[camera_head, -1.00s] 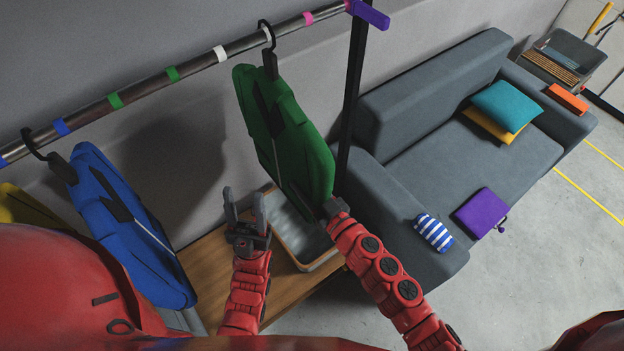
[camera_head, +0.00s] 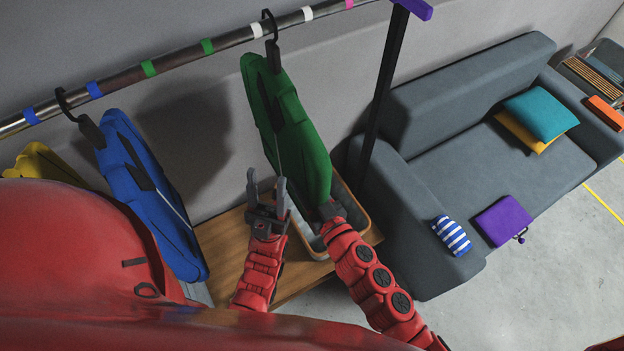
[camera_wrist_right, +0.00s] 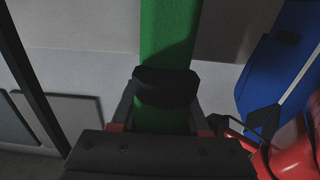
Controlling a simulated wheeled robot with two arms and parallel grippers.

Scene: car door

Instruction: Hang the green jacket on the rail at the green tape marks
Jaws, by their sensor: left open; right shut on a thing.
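The green jacket (camera_head: 290,120) hangs from a dark hanger whose hook (camera_head: 270,25) curls at the rail (camera_head: 235,40), just right of a white tape mark (camera_head: 257,30). The green tape marks (camera_head: 207,46) (camera_head: 148,68) are left of the hook. My right gripper (camera_head: 328,210) is shut on the lower edge of the green jacket. The right wrist view shows the jacket (camera_wrist_right: 168,35) as a green strip running into the jaws (camera_wrist_right: 165,92). My left gripper (camera_head: 266,188) is open and empty, left of the jacket's lower part. Whether the hook bears on the rail is unclear.
A blue jacket (camera_head: 145,180) hangs to the left, with a yellow jacket (camera_head: 45,165) beyond it. A dark post (camera_head: 385,85) supports the rail to the right. A wooden bench (camera_head: 225,245) with a bin (camera_head: 365,222) is below; a grey sofa (camera_head: 450,150) stands right.

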